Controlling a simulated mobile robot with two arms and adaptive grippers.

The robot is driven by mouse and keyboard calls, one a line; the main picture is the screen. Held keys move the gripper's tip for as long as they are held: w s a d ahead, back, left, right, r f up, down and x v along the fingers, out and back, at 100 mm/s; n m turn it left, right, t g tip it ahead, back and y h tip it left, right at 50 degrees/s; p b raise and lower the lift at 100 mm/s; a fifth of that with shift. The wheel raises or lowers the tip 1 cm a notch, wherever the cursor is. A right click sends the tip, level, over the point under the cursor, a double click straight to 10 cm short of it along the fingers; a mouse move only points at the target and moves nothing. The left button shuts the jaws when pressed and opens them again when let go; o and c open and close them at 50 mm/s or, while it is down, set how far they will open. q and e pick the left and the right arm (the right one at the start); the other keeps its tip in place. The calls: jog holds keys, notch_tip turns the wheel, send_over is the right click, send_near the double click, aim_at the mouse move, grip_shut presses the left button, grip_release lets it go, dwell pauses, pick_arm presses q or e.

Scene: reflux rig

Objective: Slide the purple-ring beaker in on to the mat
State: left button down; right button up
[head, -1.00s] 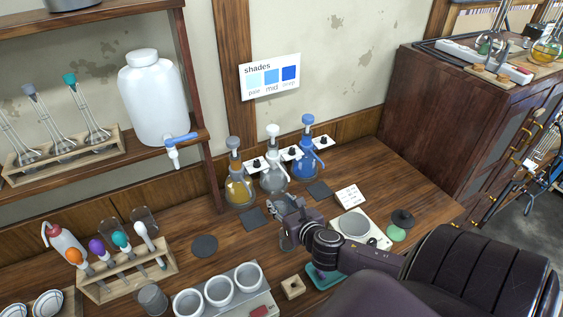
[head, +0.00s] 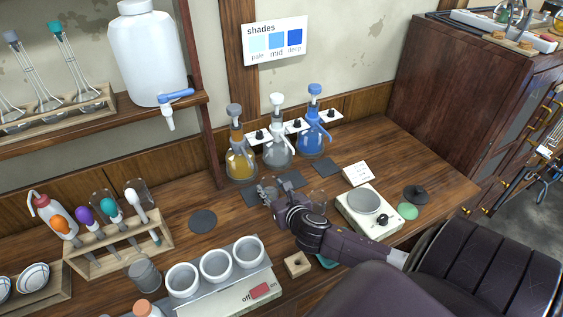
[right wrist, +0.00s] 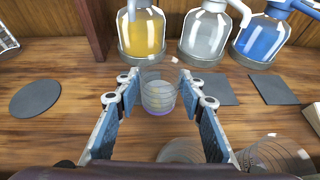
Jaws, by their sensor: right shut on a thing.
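My right gripper (head: 268,190) is shut on a clear beaker with a purple ring near its base (right wrist: 158,97), seen between the two blue-padded fingers (right wrist: 160,103) in the right wrist view. The beaker is upright, low over or on the wooden bench. In the head view I cannot make it out clearly. Dark square mats (right wrist: 272,89) lie in front of the dispenser bottles; one (head: 327,168) is bare at the right, and the leftmost (head: 251,198) is partly behind my right gripper. I cannot tell whether the beaker touches a mat. My left gripper does not show.
Amber (head: 241,163), clear (head: 278,152) and blue (head: 313,140) dispenser bottles stand just behind the mats. A round dark mat (head: 202,221) lies to the left. Another clear glass (head: 317,197) and a white hotplate (head: 368,212) stand to the right. White cups (head: 216,266) stand nearer.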

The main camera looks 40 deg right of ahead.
jog(key=w, duration=0.1)
jog(key=w+a+b, duration=0.1)
jog(key=w, duration=0.1)
jog(key=w+a+b, duration=0.1)
jog(key=w, duration=0.1)
jog(key=shift+a, duration=0.15)
jog(key=shift+w+f, duration=0.1)
jog(key=shift+f, duration=0.35)
jog(key=shift+f, duration=0.15)
jog(key=o, duration=1.3)
jog(key=shift+s, duration=0.2)
jog(key=v, duration=1.1)
jog(key=shift+s+a, duration=0.1)
jog(key=shift+s, duration=0.2)
jog(key=shift+r+p, duration=0.3)
jog(key=shift+p, duration=0.1)
